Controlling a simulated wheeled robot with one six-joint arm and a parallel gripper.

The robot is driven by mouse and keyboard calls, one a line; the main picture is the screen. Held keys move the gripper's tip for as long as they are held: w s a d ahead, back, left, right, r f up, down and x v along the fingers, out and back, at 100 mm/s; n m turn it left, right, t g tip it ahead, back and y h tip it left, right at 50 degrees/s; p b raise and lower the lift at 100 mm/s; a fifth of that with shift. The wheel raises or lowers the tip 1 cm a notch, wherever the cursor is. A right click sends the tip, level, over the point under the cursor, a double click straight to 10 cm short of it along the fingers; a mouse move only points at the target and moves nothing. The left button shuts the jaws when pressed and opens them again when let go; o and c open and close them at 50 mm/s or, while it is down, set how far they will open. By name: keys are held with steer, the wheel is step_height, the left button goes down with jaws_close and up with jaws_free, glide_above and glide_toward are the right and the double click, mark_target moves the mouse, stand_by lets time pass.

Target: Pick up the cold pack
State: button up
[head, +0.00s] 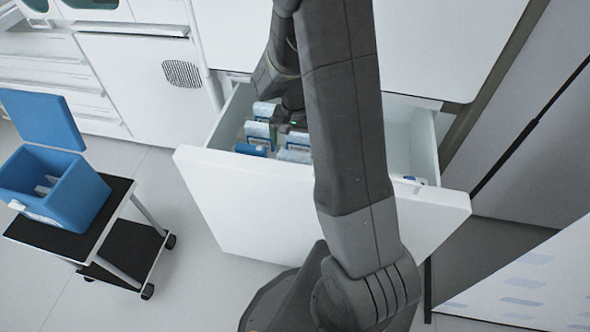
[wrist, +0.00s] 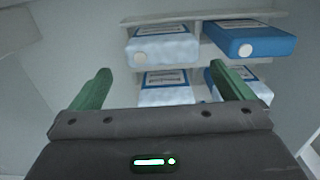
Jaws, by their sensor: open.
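Several blue and white packs lie inside an open white drawer (head: 250,205). In the wrist view, a frosted white pack with a blue label edge (wrist: 162,46) is at the upper middle, and a solid blue pack (wrist: 262,46) is to its right. Below them, another frosted pack (wrist: 166,90) lies between my fingers in the picture, and one more (wrist: 262,88) is partly hidden by the right finger. My gripper (wrist: 160,69) is open, with green fingers apart and nothing held. In the head view, it is over the drawer among the packs, partly hidden by my arm.
Drawer walls (head: 224,116) stand close around the packs. The drawer's right part (head: 400,150) is mostly clear. On the left, an open blue cooler box (head: 75,200) stands on a black-topped cart (head: 85,238). White cabinets are behind.

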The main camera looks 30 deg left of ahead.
mark_target(294, 154)
steer(key=f, duration=0.4)
steer(key=f+b, duration=0.1)
steer(key=f, duration=0.3)
steer(key=shift+s+a+f, duration=0.1)
steer(key=shift+s+f, duration=0.1)
steer(key=shift+f, duration=0.2)
steer(key=c, duration=0.9)
